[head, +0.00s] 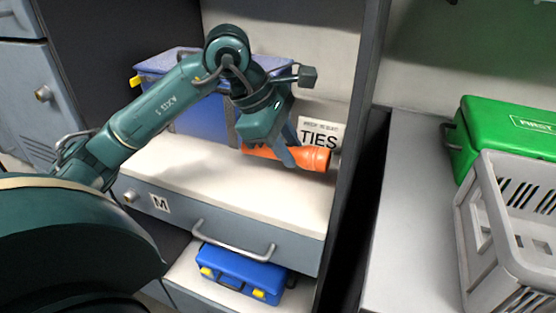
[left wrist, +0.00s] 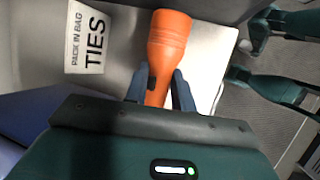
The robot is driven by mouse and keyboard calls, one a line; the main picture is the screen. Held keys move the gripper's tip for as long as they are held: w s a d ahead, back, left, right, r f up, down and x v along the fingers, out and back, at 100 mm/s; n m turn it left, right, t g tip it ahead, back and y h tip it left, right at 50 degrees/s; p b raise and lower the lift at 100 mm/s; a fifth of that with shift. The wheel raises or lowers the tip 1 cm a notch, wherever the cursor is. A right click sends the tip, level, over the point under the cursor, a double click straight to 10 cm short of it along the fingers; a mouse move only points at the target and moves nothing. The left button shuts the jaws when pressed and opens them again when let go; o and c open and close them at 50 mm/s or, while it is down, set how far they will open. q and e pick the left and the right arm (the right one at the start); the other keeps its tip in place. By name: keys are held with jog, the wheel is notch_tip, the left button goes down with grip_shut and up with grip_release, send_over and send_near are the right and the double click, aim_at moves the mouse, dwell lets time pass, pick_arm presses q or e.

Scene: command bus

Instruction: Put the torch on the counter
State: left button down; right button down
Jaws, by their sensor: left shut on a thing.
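The orange torch (head: 312,158) is in the shelf bay above the drawer marked M. My left gripper (head: 287,158) is shut on the torch, with one finger showing across its body. In the left wrist view the torch (left wrist: 168,45) runs between the two fingers of the gripper (left wrist: 160,90), its wide head pointing away from the gripper. I cannot tell whether the torch touches the shelf surface (head: 190,165). The light grey counter (head: 400,190) at the right has bare surface at its left side. My right gripper is not in view.
A dark upright panel (head: 352,130) stands between the shelf bay and the counter. A green first-aid box (head: 510,135) and a grey crate (head: 490,235) stand on the counter. A blue box (head: 200,110) is behind my left arm. A blue case (head: 240,270) sits below the drawer.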

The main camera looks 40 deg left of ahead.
aim_at(287, 182)
pick_arm(q)
notch_tip(287, 182, down, 4)
jog(key=shift+r+b, duration=0.15)
jog(key=shift+b, duration=0.15)
jog(key=shift+f, duration=0.25)
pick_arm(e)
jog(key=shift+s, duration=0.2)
pick_arm(q)
jog(key=shift+f, duration=0.15)
jog(key=c, duration=1.6)
grip_release()
jog(key=shift+f, duration=0.1)
jog(key=shift+o, duration=2.2)
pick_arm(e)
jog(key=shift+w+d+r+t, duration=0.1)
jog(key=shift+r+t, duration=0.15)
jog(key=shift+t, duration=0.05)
